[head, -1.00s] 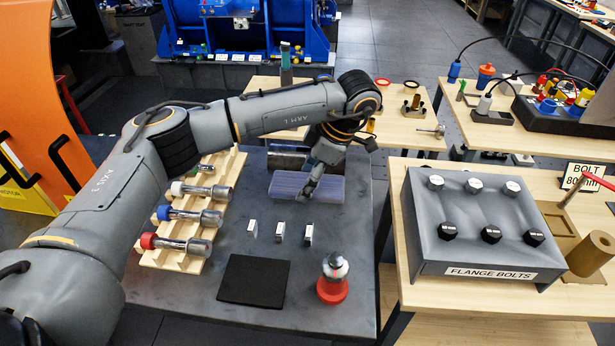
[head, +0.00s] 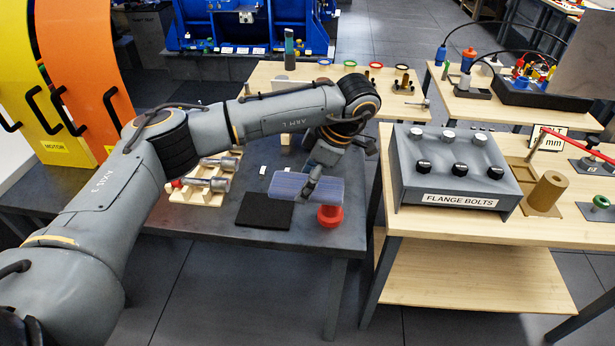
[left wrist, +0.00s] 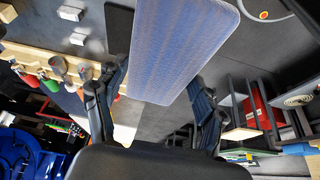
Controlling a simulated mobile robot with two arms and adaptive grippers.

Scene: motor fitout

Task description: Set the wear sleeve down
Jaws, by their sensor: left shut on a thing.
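The wear sleeve seems to be the long blue-grey ribbed piece (head: 292,186) in my left gripper (head: 313,180). In the left wrist view the piece (left wrist: 180,45) fills the space between the two fingers (left wrist: 155,95) and extends away from them. In the head view it lies across the picture over the front right part of the dark table (head: 215,224). It appears held above the table, covering part of a red round piece (head: 330,216). The gripper hides part of its top. My right gripper is not in view.
A wooden rack (head: 197,196) with metal pins stands farther left. To the right, a wooden bench carries the flange bolts box (head: 458,175). The table's front edge is clear.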

